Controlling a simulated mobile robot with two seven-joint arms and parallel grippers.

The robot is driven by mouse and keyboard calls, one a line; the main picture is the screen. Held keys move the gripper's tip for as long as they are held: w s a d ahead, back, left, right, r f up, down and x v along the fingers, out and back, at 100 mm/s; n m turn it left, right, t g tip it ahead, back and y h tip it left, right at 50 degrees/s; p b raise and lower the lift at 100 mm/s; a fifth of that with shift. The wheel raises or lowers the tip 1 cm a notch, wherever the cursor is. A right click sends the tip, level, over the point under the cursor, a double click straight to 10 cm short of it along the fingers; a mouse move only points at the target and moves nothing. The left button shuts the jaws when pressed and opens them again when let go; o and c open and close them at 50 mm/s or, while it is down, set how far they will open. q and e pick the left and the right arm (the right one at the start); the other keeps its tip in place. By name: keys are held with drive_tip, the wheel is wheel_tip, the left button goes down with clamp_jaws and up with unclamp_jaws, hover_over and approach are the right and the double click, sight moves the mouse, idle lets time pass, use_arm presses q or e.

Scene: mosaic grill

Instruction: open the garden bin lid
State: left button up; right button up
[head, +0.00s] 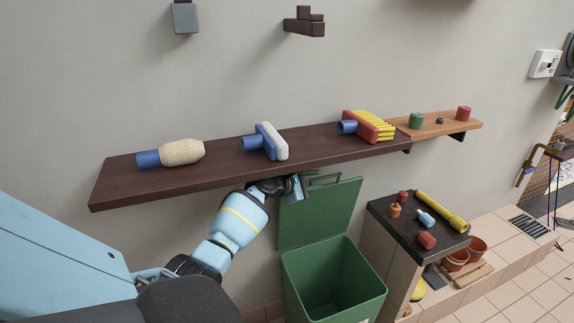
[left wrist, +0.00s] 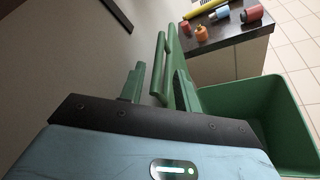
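The green garden bin (head: 335,285) stands on the floor below the shelf, and its inside shows from above. Its lid (head: 322,212) is raised and stands nearly upright at the back, by the wall. A bar handle (head: 325,180) is at the lid's top edge; it also shows in the left wrist view (left wrist: 158,62). My left gripper (head: 292,187) is at the lid's upper left corner, under the shelf. In the left wrist view its fingers (left wrist: 157,82) are apart, with the handle seen between and beyond them. Contact with the lid cannot be told. My right gripper is not in view.
A dark wall shelf (head: 225,168) with brushes (head: 265,141) hangs just above my left gripper. A dark-topped stand (head: 385,215) with small bottles and a yellow torch-like item (head: 440,211) is right of the bin. Terracotta pots (head: 455,260) sit beyond it.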

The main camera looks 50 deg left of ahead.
use_arm(q)
drive_tip(key=s+p, duration=0.1)
drive_tip(key=s, duration=0.9)
drive_tip(key=shift+s+a, duration=0.2)
drive_tip(key=shift+a, duration=0.15)
drive_tip(key=shift+d, duration=0.1)
